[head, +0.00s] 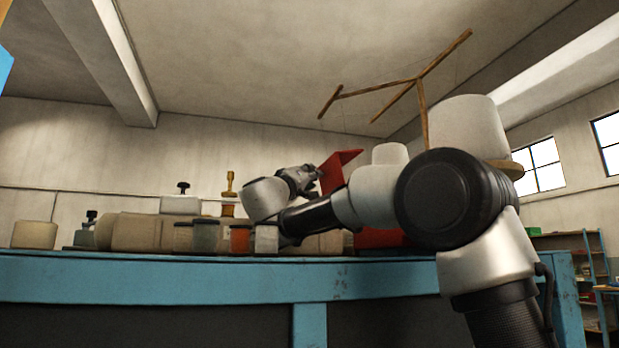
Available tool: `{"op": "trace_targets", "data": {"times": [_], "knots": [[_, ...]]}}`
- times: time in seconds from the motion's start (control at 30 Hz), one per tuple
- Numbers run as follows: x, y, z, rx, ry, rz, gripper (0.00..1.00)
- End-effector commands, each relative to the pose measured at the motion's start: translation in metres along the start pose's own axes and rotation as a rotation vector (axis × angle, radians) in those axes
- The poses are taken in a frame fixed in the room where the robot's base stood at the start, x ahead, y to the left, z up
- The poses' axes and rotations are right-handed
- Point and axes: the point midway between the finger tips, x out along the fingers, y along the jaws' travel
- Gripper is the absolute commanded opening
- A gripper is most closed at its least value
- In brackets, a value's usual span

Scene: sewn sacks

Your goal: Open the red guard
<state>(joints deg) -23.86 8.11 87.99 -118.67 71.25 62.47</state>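The red guard (338,171) shows in the head view, above the blue bench near the middle. It looks like a bent red plate, raised and tilted. A lower red part (381,238) shows behind my arm at bench height; whether the two join is hidden by the arm. My gripper (312,178) is at the left edge of the red guard, touching it or very close. Its fingers are small, dark and partly overlapped, so I cannot tell whether they are open or shut.
The blue bench (150,278) spans the view. Beige sacks (135,232), small jars including an orange one (240,239), and a brass-coloured stamp-like piece (229,187) crowd it left of my arm. A wooden hanging frame (400,83) is overhead. Shelves (575,243) stand at right.

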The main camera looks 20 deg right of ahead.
Motion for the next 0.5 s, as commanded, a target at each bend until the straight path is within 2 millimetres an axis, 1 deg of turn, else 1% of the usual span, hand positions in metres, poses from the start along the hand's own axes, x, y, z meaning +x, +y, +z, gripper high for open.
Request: {"op": "trace_targets", "data": {"times": [0.03,0.07,0.13,0.5], "knots": [[0.0003,-0.0112,0.0051,-0.010,-0.008,-0.016,0.00],[0.0003,-0.0112,0.0052,-0.010,-0.008,-0.016,0.34],[0.0004,-0.0109,0.0052,-0.010,-0.009,-0.015,0.47],[0.0011,-0.0056,0.0033,-0.005,-0.008,-0.009,0.47]]}}
